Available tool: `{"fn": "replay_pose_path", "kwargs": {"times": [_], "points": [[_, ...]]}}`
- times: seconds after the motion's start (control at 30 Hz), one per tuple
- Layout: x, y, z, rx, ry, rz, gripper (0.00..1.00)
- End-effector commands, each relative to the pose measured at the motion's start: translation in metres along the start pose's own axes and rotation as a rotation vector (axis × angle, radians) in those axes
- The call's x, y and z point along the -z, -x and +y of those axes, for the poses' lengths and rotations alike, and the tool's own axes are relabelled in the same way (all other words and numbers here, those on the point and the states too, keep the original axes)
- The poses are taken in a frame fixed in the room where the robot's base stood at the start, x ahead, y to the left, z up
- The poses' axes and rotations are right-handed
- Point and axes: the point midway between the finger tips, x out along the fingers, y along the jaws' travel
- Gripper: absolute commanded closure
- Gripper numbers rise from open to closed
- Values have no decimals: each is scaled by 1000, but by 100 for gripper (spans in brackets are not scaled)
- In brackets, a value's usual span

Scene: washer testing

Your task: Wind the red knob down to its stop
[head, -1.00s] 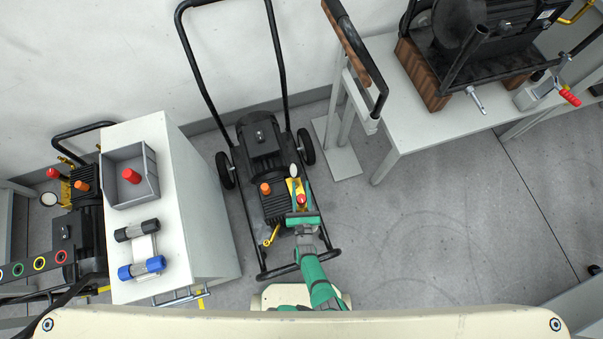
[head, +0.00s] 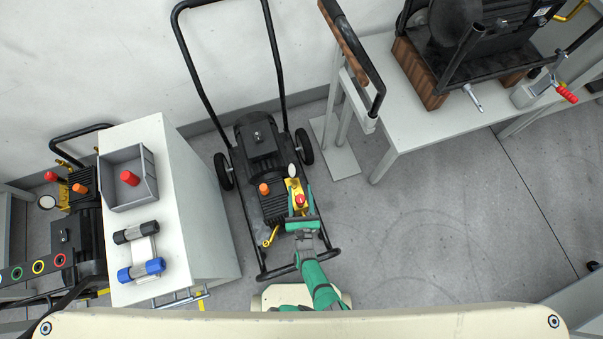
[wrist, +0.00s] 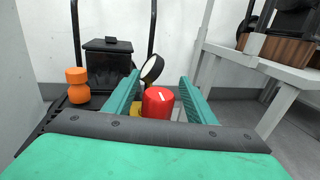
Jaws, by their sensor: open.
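The red knob (head: 300,199) sits on the yellow block of the black wheeled washer (head: 262,160) in the middle of the head view. My green gripper (head: 301,204) is open, with one finger on each side of the knob. In the wrist view my gripper's fingers (wrist: 160,100) show gaps to the knob on both sides. A round gauge (wrist: 152,69) stands just behind the knob. The knob's lower part is hidden by my gripper's body.
An orange cap (head: 264,189) stands left of the knob on the washer. A white cabinet (head: 200,220) with a grey bin (head: 113,185) is at left. A bench (head: 420,125) with another machine is at right. The floor right of the washer is clear.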

Motion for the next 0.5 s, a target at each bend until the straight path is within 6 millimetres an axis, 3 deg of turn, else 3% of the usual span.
{"fn": "replay_pose_path", "kwargs": {"times": [0.3,0.5], "points": [[1,58,-2,0,1,4,50],[0,83,-1,1,0,2,50]]}}
